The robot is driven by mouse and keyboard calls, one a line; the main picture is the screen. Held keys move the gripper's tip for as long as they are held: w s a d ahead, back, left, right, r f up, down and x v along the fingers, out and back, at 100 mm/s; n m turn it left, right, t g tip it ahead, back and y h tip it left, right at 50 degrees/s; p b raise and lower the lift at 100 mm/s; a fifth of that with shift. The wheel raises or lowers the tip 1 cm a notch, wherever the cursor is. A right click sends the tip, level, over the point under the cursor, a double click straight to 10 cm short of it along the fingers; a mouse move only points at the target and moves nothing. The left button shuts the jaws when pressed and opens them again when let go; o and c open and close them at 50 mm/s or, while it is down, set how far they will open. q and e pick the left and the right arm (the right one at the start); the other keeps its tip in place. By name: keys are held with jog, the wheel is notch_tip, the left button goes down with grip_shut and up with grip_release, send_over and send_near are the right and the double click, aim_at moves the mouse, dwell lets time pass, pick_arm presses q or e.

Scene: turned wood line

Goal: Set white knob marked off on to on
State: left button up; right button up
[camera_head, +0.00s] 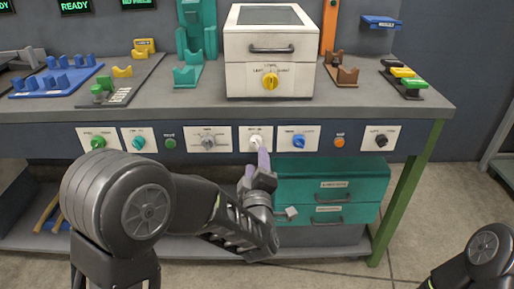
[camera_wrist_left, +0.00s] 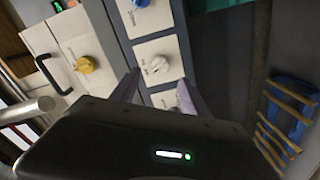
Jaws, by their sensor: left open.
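The white knob (camera_head: 256,142) sits on a white plate in the row of controls along the bench front. It also shows in the left wrist view (camera_wrist_left: 155,66). Its plate carries small print that I cannot read, so its exact setting is unclear. My left gripper (camera_head: 257,162) is just below and in front of the knob in the head view. In the left wrist view its two pale purple fingers (camera_wrist_left: 158,82) are open, with the knob just beyond and between their tips. I cannot tell whether they touch it. My right gripper is out of view.
A blue knob (camera_head: 298,140) and a grey knob (camera_head: 208,141) flank the white knob closely. A white box with a yellow knob (camera_head: 270,81) stands on the bench above. Teal drawers (camera_head: 345,180) are below right.

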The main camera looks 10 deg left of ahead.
aim_at(256, 146)
pick_arm(q)
jog(key=x, duration=0.7)
jog(key=shift+w+a, duration=0.1)
jog(key=shift+w, duration=0.15)
jog(key=shift+c, duration=0.4)
grip_shut()
